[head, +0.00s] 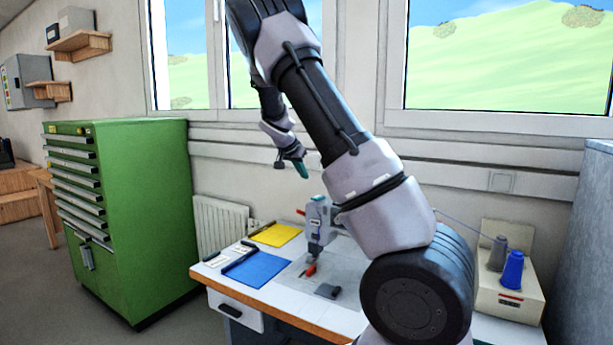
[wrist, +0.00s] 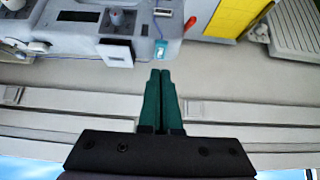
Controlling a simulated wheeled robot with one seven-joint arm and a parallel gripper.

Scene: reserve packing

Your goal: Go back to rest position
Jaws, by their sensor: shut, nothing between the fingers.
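My gripper (head: 301,168) is raised in the air above the back of the work table, in front of the wall below the window. In the wrist view its two green fingers (wrist: 160,72) lie side by side, closed together with nothing between them. My arm reaches up and bends over the table in the head view. It hides part of the table's right side.
The table (head: 330,313) carries a grey sewing machine (head: 318,225), a blue sheet (head: 258,269), a yellow sheet (head: 276,234) and a red-handled tool (head: 310,270). A box with a blue spool (head: 512,270) stands right. A green drawer cabinet (head: 150,200) stands left.

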